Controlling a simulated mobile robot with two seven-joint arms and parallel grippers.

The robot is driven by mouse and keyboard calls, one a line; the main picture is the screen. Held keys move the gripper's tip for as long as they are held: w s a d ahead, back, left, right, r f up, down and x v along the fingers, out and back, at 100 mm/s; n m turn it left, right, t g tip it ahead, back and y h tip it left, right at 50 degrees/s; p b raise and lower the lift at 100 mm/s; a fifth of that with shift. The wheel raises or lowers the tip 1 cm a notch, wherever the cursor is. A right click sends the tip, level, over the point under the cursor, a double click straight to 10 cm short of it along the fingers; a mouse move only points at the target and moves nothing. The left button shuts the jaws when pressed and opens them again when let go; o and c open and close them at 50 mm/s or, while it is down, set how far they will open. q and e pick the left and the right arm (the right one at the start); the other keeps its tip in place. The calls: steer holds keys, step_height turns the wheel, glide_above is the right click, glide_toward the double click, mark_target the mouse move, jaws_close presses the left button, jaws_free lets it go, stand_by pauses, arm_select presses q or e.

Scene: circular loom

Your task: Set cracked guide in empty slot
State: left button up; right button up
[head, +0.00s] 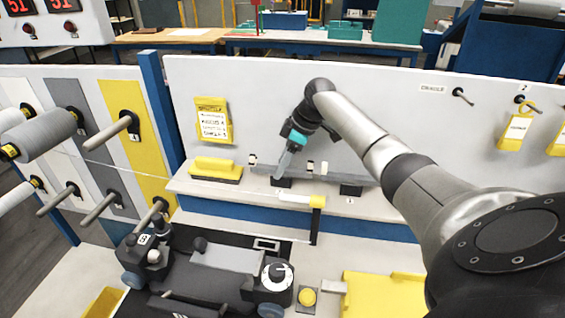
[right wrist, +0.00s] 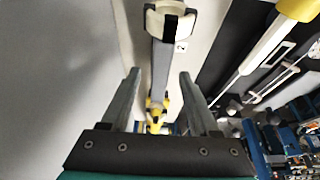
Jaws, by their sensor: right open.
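My right gripper (head: 281,172) is open above the grey rail (head: 344,178) on the shelf along the white back panel. In the right wrist view, its two fingers (right wrist: 160,78) stand apart, on either side of the grey rail (right wrist: 161,68). A white and black clip-like piece (right wrist: 168,12) is on the rail beyond the fingertips. A yellow and black piece (right wrist: 157,112) shows between the fingers, lower in that view; I cannot tell whether they touch it. I cannot tell which piece is the cracked guide or which slot is empty. My left gripper is not in view.
A yellow-topped brush or block (head: 216,168) sits on the shelf (head: 215,188) at left. A yellow-ended bar (head: 317,205) juts from the shelf front. Tags (head: 515,133) hang on pegs at right. A yellow tray (head: 383,296) and dark machinery (head: 215,275) lie below.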

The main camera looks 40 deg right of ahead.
steer(key=p+v, duration=0.1)
steer(key=v, duration=1.4)
stand_by(1.1)
